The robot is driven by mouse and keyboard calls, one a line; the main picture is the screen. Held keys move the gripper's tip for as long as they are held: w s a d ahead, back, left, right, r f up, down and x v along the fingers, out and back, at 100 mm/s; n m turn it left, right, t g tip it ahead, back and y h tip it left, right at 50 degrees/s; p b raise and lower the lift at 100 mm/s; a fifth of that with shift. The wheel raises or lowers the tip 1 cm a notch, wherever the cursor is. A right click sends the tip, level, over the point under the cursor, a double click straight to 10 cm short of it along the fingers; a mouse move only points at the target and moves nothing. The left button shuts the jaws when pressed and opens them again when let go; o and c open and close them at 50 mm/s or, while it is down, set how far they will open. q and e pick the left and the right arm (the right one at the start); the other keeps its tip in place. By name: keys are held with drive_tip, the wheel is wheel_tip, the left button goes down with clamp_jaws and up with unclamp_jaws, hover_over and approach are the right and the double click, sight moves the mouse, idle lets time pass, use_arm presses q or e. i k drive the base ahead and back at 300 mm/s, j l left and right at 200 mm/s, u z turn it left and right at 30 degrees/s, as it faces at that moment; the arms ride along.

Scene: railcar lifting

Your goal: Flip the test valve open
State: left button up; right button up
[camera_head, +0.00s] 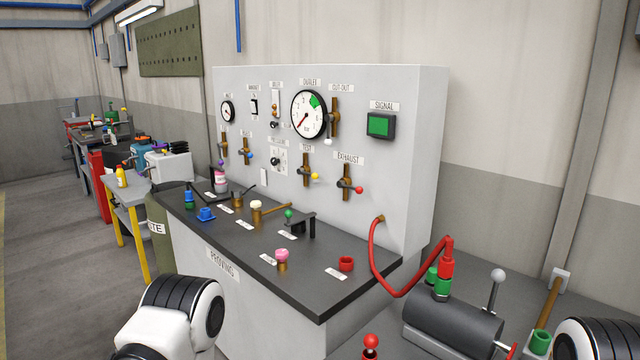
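The test valve (305,168) is on the upright grey panel, under a small label that reads TEST. It has a brass body and a short lever ending in a yellow ball (315,177), which points right and slightly down. Nothing touches it. The exhaust valve (346,184), with a red ball, is to its right. Neither gripper shows in the head view; only rounded white and black links of my arms show at the bottom left and bottom right corners.
The dark desk top (325,285) below the panel carries several fittings, including a pink-topped one (282,256) and a red cup (346,263). A red hose (381,270) loops from the panel's right side to a dark cylinder (452,322). The space before the test valve looks clear.

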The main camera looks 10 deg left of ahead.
sight(300, 171)
drive_tip(key=i+j+z, duration=0.2)
drive_tip(key=j, duration=0.45)
drive_tip(key=i+j+z, duration=0.2)
drive_tip(key=j, duration=0.45)
drive_tip(key=i+j+z, duration=0.2)
drive_tip(key=j, duration=0.55)
drive_tip(key=i+j+z, duration=0.2)
drive_tip(key=j, duration=0.5)
drive_tip(key=j+z, duration=0.25)
drive_tip(key=j, duration=0.45)
